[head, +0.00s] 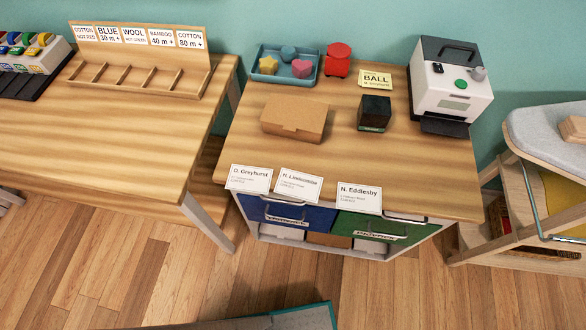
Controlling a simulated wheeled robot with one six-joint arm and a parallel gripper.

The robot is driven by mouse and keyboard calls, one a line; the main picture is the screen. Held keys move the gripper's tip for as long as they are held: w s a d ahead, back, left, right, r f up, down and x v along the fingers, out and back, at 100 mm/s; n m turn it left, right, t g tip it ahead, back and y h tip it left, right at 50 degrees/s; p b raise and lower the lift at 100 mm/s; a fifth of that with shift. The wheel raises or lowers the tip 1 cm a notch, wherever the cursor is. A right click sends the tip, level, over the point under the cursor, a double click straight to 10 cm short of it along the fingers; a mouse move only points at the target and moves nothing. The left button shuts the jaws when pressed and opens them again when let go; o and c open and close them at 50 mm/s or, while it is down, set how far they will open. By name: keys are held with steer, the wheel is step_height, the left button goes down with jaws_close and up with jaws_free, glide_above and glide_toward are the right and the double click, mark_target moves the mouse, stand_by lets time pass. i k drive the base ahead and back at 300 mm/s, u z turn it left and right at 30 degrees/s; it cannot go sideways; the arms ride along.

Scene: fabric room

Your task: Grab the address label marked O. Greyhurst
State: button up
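The address label marked O. Greyhurst (250,179) is a white card with black print at the front left edge of the right-hand wooden table (330,160). Just right of it is a similar label marked H. Lindcombe or close to that (298,184). Further right along the same edge is the label marked N. Eddlesby (359,198). The O. Greyhurst label is in full view with nothing over it. My gripper is not in view.
On the same table stand a brown cardboard box (294,118), a dark cube (375,113), a blue tray (262,76), a red object (338,60) and a white machine (450,85). Blue (290,214) and green (368,229) drawers sit below. Wooden floor lies in front.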

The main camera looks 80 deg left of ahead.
mark_target(244, 178)
steer(key=k, duration=1)
steer(key=u, duration=0.7)
